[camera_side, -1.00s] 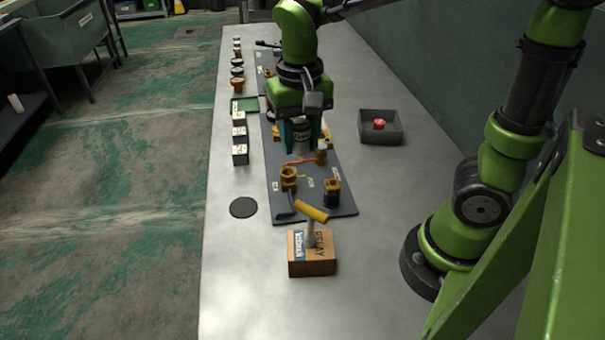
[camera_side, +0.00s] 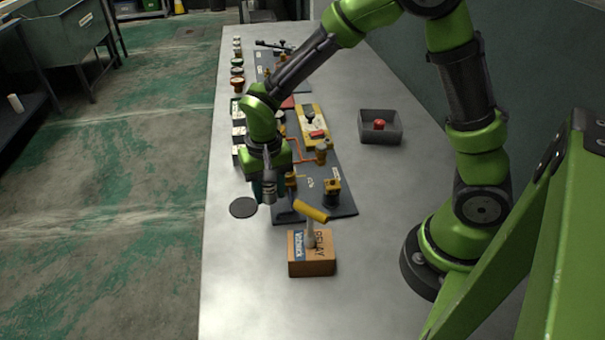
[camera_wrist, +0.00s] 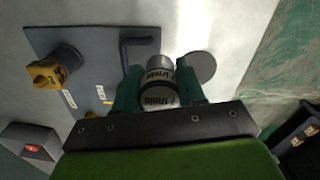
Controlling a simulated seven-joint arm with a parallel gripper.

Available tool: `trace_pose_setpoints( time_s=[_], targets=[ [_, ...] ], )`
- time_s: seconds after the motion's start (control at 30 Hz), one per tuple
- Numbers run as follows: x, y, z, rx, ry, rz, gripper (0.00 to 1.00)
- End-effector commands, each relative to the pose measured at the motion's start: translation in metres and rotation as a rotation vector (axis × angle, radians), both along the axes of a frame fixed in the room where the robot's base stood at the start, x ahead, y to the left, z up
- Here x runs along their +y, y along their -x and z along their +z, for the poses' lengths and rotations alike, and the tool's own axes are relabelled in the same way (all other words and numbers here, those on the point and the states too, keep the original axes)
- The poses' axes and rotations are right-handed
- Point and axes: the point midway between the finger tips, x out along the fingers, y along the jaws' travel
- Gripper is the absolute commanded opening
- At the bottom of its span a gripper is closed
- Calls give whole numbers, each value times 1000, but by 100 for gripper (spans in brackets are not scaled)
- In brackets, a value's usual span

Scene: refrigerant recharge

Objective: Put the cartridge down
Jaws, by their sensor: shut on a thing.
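My gripper (camera_side: 268,190) is over the front left edge of the dark board, just right of a flat black disc (camera_side: 243,207) on the bench. In the wrist view my gripper (camera_wrist: 158,75) is shut on the cartridge (camera_wrist: 158,92), a silver cylinder with white lettered bands. The cartridge is between the two green fingers. The disc (camera_wrist: 202,66) shows there beside the right finger, and the cartridge is not over its middle. In the side view the cartridge is mostly hidden by the fingers, and its height over the bench is hard to tell.
The dark board (camera_side: 345,205) carries yellow valves and an orange pipe. A grey tray (camera_side: 394,138) with a red part is at the right. Small white boxes line the left.

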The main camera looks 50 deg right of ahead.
Motion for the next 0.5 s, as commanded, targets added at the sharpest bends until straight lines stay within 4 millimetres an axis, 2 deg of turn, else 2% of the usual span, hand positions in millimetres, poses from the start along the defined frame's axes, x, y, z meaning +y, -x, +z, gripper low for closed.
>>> trace_pose_setpoints(
  time_s=[0.03, 0.1, 0.23, 0.33, 0.5],
  targets=[
    [3, -15, -3, 0, 0, 0, 6],
    [8, -33, -4, 0, 0, 0, 6],
    [15, -62, -7, -1, 1, 0, 6],
    [18, -77, -8, 0, 0, 0, 6],
    [21, -87, -9, 1, 1, 0, 6]
  ],
)
